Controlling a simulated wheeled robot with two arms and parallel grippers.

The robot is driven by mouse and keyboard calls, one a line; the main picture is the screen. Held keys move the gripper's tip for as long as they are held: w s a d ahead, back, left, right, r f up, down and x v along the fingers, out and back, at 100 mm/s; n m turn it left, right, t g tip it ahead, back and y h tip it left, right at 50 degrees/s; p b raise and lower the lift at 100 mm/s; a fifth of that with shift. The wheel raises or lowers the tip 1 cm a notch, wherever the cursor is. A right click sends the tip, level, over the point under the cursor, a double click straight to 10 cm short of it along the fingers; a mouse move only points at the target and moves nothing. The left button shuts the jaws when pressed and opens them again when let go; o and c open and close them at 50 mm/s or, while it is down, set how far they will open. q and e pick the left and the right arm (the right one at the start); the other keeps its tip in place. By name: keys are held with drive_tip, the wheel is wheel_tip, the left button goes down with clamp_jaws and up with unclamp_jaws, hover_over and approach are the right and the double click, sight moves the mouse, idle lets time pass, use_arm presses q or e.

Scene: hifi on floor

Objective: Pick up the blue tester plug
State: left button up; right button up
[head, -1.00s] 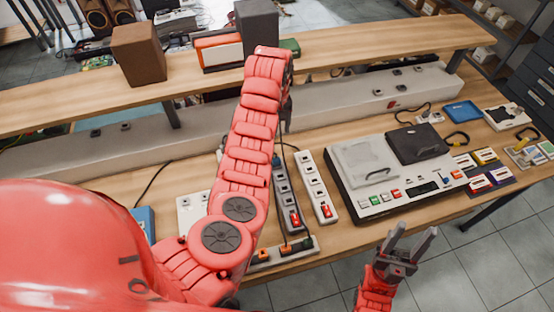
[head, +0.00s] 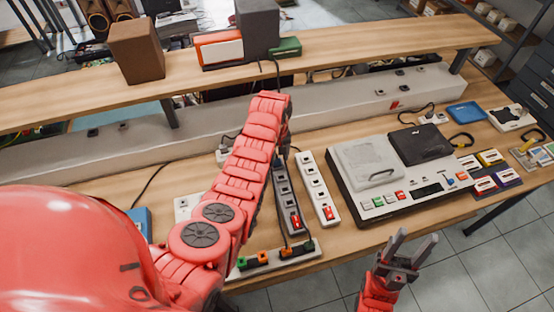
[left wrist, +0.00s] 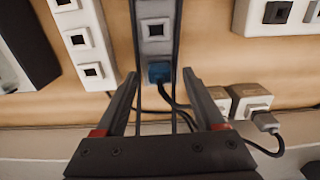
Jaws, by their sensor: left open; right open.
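The blue tester plug (left wrist: 159,72) sits in the end socket of a grey power strip (left wrist: 155,45), with dark cables beside it. In the left wrist view it lies between the fingers of my left gripper (left wrist: 160,77). That gripper is open and the fingers stand on either side of the plug, not closed on it. In the head view my left arm largely hides its gripper and the plug; the grey strip (head: 287,200) shows to the right of the arm. My right gripper (head: 415,242) is open and empty in front of the bench edge.
A white power strip (head: 318,188) lies right of the grey one. White adapters (left wrist: 245,101) with a plugged cable sit close to my left fingers. A strip with coloured plugs (head: 270,258) lies near the front edge. A grey console (head: 390,180) stands further right.

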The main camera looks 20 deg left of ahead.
use_arm(q)
drive_tip(key=shift+f, duration=1.05)
clamp_jaws()
